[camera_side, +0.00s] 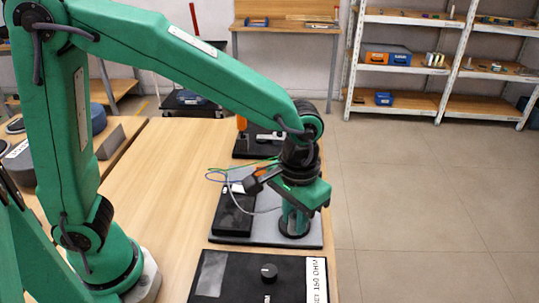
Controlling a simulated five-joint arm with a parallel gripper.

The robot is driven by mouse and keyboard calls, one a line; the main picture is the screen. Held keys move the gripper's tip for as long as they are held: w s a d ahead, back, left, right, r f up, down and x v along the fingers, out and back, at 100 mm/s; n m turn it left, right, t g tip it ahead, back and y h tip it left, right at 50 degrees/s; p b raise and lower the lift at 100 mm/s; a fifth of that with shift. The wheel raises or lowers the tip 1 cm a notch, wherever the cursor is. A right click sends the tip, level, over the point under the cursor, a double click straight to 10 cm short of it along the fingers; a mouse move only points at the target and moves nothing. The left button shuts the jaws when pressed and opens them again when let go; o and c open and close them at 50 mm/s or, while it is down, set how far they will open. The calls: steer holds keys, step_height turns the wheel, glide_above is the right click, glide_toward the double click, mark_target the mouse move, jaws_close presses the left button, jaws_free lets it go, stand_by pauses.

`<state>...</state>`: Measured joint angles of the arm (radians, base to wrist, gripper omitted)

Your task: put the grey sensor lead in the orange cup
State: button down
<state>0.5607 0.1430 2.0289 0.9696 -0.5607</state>
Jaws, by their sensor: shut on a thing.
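My gripper (251,185) reaches left from the wrist, low over a grey plate (265,238). Its dark jaws look shut at the pale end of the grey sensor lead (257,212). The lead loops down below the jaws and runs right toward the foot of a green cylinder. The exact grip is too small to see clearly. An orange upright thing (242,123), apparently the orange cup, stands at the back by a black pad. My forearm hides part of its surroundings, and its opening does not show. The gripper is well in front of it.
A black box (234,214) lies on the grey plate, under the jaws. Thin green, orange and blue wires (236,167) loop just behind the gripper. A black panel with a knob (268,273) is at the front. The wooden table (165,185) is clear at left.

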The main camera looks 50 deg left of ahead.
steer(key=w+a+n, duration=0.4)
steer(key=w+a, duration=0.1)
steer(key=a, duration=0.3)
steer(key=w+a+n, duration=0.5)
steer(key=w+a, duration=0.1)
steer(key=a, duration=0.3)
steer(key=shift+a+f, duration=0.2)
steer(key=shift+f, duration=0.05)
steer(key=shift+a, duration=0.1)
glide_above(262, 174)
step_height(262, 174, down, 7)
steer(key=shift+f, duration=2)
steer(key=shift+f, duration=0.2)
